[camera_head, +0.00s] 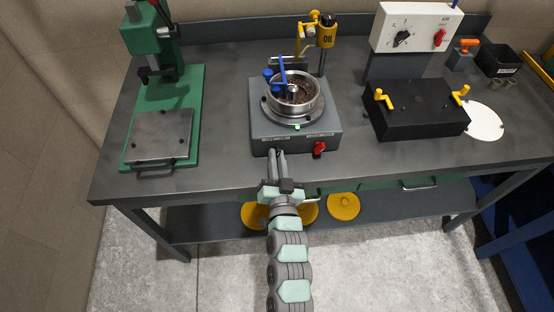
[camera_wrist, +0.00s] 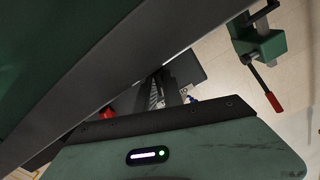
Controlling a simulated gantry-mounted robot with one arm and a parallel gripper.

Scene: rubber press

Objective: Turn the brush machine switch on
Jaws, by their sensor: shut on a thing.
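The brush machine is a grey box (camera_head: 265,130) with a round metal bowl (camera_head: 295,108) of dark granules on top and a blue-handled brush (camera_head: 283,72) in it. A red switch (camera_head: 319,148) sits at the right of its front face. My gripper (camera_head: 275,152) is shut at the left part of that face, left of the red switch and apart from it. It appears to hold a small switch under the left label, but the fingers hide it. In the wrist view, my gripper body and the table edge cover much of the machine; a bit of red (camera_wrist: 107,115) shows at left.
A green press (camera_head: 150,40) with its base plate stands at left. A black box (camera_head: 415,108) with yellow clamps, a white control panel (camera_head: 415,27) and a white disc (camera_head: 485,121) are at right. A yellow oil dispenser (camera_head: 326,33) stands behind the bowl. The table's front edge (camera_head: 230,188) runs beneath my arm.

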